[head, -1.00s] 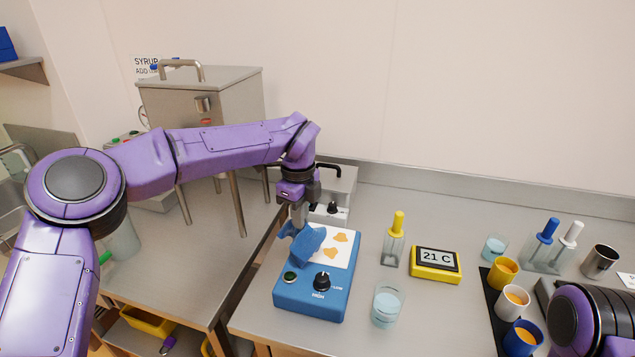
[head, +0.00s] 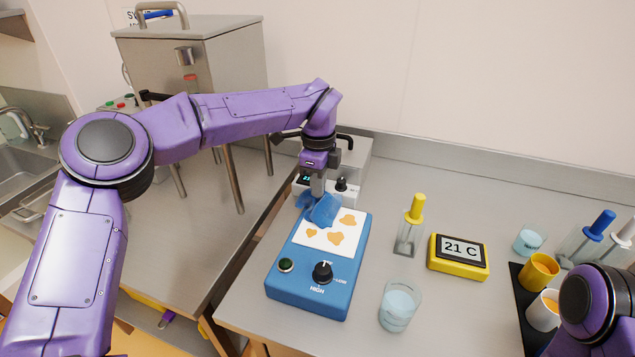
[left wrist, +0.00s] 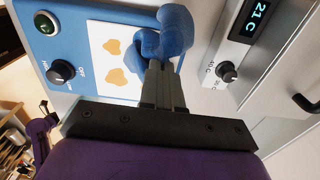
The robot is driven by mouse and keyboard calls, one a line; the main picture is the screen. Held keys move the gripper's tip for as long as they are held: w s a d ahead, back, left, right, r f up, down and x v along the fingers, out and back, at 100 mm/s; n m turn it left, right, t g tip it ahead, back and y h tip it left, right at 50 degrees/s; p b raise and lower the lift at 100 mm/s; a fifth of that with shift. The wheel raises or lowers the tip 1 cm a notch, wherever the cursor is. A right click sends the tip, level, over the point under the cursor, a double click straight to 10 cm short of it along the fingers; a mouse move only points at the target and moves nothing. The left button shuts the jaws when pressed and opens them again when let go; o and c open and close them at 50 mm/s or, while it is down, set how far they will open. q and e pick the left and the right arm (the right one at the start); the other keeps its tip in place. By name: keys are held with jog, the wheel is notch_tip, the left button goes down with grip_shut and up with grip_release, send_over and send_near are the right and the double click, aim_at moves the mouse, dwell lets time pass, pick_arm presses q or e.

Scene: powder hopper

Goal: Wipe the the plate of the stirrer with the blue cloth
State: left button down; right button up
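The blue stirrer (head: 310,286) stands on the table with a knob and a green button on its front. Its white plate (head: 314,239) bears several orange-brown stains; these also show on the plate in the left wrist view (left wrist: 117,84). My left gripper (head: 317,192) is over the plate's far left part, pointing down. It is shut on the blue cloth (head: 325,210), which is bunched at the fingertips; the cloth also shows in the left wrist view (left wrist: 174,32). The cloth looks low at the plate's far edge; contact is unclear. My right gripper is not in view.
A grey device with a display and knob (head: 343,186) stands close behind the stirrer. Cups on a black tray (head: 521,308) are further right.

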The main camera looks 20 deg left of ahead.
pick_arm(q)
notch_tip(320, 180, down, 3)
jog(key=shift+a+r+b, duration=0.1)
jog(key=shift+b, duration=0.75)
jog(key=shift+s+f+b, duration=0.15)
jog(key=shift+f+b, duration=0.05)
jog(key=shift+b, duration=0.1)
jog(key=shift+r, duration=0.1)
jog(key=c, duration=1.3)
grip_release()
jog(key=o, duration=1)
